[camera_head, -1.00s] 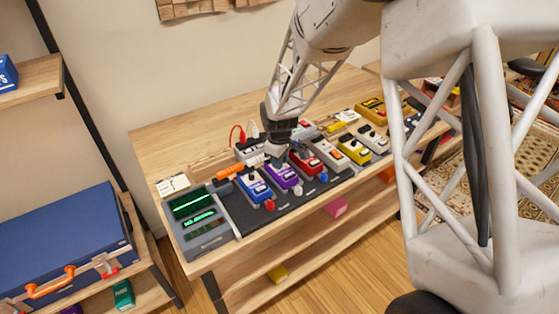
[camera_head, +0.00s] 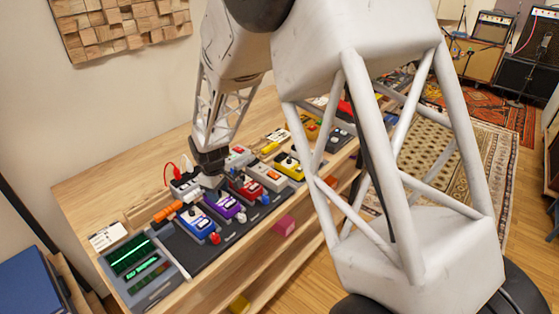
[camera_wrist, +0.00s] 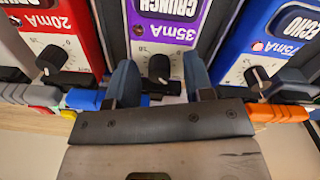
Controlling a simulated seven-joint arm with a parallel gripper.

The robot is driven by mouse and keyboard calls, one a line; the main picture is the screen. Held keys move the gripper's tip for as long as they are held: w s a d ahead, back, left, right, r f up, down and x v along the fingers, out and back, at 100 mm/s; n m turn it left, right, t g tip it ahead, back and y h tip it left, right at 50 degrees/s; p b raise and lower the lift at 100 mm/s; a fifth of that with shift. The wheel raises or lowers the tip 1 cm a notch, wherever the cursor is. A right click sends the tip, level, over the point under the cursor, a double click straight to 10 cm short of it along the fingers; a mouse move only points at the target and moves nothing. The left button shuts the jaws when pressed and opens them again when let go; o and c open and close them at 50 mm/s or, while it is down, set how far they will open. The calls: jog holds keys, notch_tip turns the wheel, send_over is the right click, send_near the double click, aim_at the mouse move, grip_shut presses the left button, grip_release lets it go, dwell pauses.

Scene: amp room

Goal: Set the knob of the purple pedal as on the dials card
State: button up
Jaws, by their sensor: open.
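The purple pedal (camera_head: 222,204) stands in the row on the dark board, between a blue and a red pedal. In the wrist view the purple pedal (camera_wrist: 166,30) shows "CRUNCH" and "35mA" upside down, with a small scale beside its black knob (camera_wrist: 158,68). My gripper (camera_wrist: 160,72) is open, with one blue-grey finger on each side of the knob; I cannot tell whether either touches it. In the head view my gripper (camera_head: 210,178) is over the back end of the purple pedal. A white card (camera_head: 108,237) lies at the left; its marks are too small to read.
The blue pedal (camera_wrist: 270,40) and the red pedal (camera_wrist: 62,35) stand close on both sides, with their own knobs and coloured plugs near my fingers. A grey unit with green screens (camera_head: 140,265) sits at the left end.

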jog(key=shift+m, duration=0.8)
notch_tip(320, 180, up, 8)
jog(key=shift+a+f, duration=0.1)
jog(key=s+d+r+m, duration=0.2)
jog(key=s+d+r, duration=0.4)
jog(key=d, duration=0.4)
jog(key=s+d+r+m+t, duration=0.1)
jog(key=s+d+r+m, duration=0.2)
jog(key=s+d+r, duration=0.4)
jog(key=shift+s+d+r, duration=0.3)
jog(key=shift+d+r, duration=0.25)
jog(key=shift+d, duration=0.85)
